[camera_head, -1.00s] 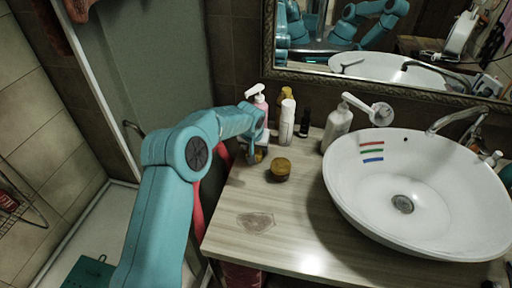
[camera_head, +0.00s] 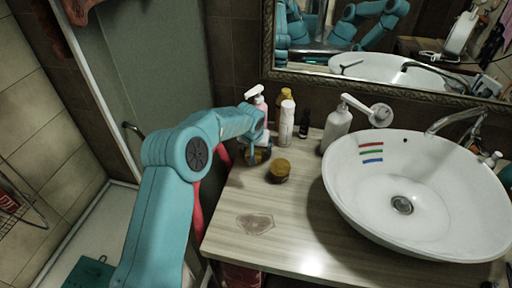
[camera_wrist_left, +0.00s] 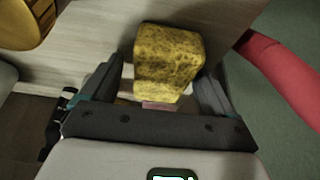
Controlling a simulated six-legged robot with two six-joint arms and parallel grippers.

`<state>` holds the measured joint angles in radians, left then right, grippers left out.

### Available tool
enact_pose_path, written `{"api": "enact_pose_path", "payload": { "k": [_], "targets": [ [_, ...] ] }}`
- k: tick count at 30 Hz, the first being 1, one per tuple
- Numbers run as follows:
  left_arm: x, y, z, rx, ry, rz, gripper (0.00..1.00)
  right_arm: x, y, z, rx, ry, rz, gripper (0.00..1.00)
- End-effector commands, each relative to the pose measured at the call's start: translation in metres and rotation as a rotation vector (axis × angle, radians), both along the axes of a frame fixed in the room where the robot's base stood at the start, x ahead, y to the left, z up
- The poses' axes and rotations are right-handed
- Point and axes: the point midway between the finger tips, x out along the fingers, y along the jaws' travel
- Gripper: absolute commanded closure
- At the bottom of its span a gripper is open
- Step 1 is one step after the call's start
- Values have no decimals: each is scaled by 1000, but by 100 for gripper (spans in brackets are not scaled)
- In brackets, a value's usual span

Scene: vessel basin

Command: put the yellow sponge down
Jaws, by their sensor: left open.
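The yellow sponge (camera_wrist_left: 168,55) is a pitted block in the left wrist view, against the light wooden counter (camera_wrist_left: 95,40). My left gripper (camera_wrist_left: 160,78) is open, with one finger on each side of the sponge's near end. Gaps show between the fingers and the sponge. In the head view my left gripper (camera_head: 256,146) is low over the counter's back left part, and the arm hides most of the sponge; only a small yellowish patch (camera_head: 260,157) shows below it. My right gripper is not in view.
A gold-lidded jar (camera_head: 281,170) stands just right of my left gripper. A pink pump bottle (camera_head: 259,100), a white bottle (camera_head: 287,122) and a dark small bottle (camera_head: 304,124) stand behind. The white basin (camera_head: 345,205) fills the right.

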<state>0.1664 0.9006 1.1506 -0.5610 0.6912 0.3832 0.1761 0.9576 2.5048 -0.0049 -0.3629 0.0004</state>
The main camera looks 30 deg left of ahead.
Motion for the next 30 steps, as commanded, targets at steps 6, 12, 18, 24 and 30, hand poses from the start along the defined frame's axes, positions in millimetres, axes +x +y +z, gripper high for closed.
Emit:
{"api": "enact_pose_path", "payload": {
  "k": [6,12,18,24,30],
  "targets": [
    [-15,-4,41,0,-5,1,12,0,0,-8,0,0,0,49],
    [-32,-8,83,1,-4,0,12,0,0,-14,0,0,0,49],
    [-43,-11,108,0,-1,0,12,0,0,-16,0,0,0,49],
    [-45,-12,113,0,0,0,12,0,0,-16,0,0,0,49],
    [-45,-12,113,0,0,0,12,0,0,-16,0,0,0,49]
  ]
}}
